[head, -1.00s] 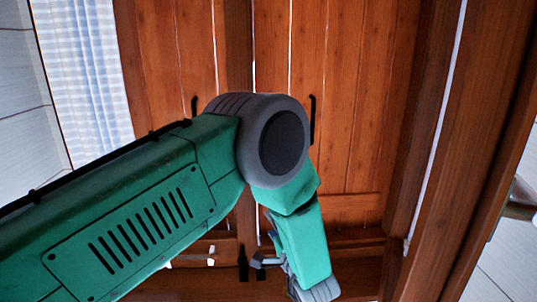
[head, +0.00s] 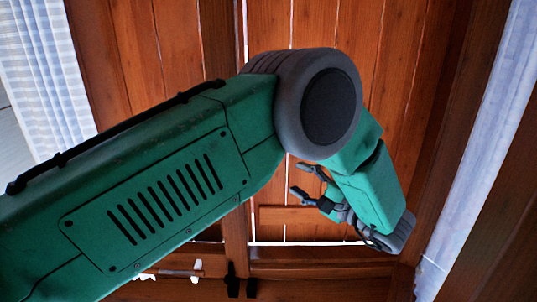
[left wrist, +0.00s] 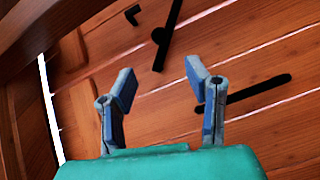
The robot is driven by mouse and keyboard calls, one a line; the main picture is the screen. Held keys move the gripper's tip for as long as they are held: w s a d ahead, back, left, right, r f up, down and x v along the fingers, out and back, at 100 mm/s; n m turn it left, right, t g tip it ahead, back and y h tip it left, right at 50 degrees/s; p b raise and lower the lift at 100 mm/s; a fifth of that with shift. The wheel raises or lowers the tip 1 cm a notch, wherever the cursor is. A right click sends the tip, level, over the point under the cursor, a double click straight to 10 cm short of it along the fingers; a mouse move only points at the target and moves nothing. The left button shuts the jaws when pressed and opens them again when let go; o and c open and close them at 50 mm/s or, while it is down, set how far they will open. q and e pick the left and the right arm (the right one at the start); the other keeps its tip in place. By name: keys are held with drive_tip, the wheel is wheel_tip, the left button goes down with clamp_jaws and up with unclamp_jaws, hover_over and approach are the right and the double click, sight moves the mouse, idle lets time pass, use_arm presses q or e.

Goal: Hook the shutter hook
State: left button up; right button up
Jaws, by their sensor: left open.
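The closed wooden shutters (head: 400,60) have upright planks and fill the middle of the head view. My left gripper (head: 297,179) is in front of the lower right shutter, fingers apart and pointing left, with nothing between them. In the left wrist view the open fingers (left wrist: 158,80) face the planks. Beyond them is a long black bar (left wrist: 172,30) with a small knob at its side. Another black bar (left wrist: 258,90) lies behind the right finger. A small bent black piece (left wrist: 132,13) is at the top. I cannot tell which is the hook. My right gripper is out of view.
A checked curtain (head: 40,70) hangs at the left and a pale curtain (head: 480,150) at the right. Black fittings (head: 232,280) and a white piece (head: 197,268) are low at the sill. My left arm hides much of the shutters.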

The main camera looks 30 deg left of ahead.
use_arm(q)
drive_tip(key=p+x, duration=0.2)
drive_tip(key=x, duration=1.1)
drive_tip(key=shift+a+f, duration=0.15)
drive_tip(key=shift+a, duration=0.05)
